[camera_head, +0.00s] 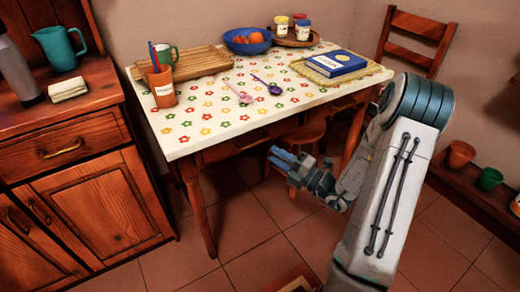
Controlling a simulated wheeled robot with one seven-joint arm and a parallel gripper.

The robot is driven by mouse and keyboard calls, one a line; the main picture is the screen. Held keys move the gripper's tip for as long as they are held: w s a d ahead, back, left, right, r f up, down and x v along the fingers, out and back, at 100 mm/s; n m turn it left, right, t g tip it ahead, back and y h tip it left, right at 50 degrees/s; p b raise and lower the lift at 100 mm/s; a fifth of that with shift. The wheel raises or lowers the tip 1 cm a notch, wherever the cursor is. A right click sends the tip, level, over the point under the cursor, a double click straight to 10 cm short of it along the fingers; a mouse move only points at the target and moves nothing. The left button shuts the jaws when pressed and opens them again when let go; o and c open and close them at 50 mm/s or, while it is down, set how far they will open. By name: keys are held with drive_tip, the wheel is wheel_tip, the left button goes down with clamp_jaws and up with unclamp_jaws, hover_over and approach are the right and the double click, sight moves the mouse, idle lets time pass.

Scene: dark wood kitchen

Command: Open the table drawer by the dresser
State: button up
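The table (190,138) has a pale top with a flower pattern and wooden legs. It stands right of the wooden dresser (70,175). Below the tabletop's front edge a dark wooden front (228,150) shows in shadow; I cannot make out a drawer outline or handle on it. My gripper (277,160), with blue fingers, is in front of the table, below the tabletop edge and to the right of the near table leg. It holds nothing that I can see. The gap between its fingers is too small to judge.
A wooden stool (308,133) is under the table behind my gripper. A chair (415,40) stands at the back right. On the table are an orange cup (163,88), a cutting board (190,64), a blue bowl (247,47) and a book (337,62).

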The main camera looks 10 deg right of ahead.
drive_tip(key=b+x, duration=0.1)
drive_tip(key=x, duration=0.5)
drive_tip(key=shift+w, duration=0.2)
drive_tip(key=shift+a, duration=0.1)
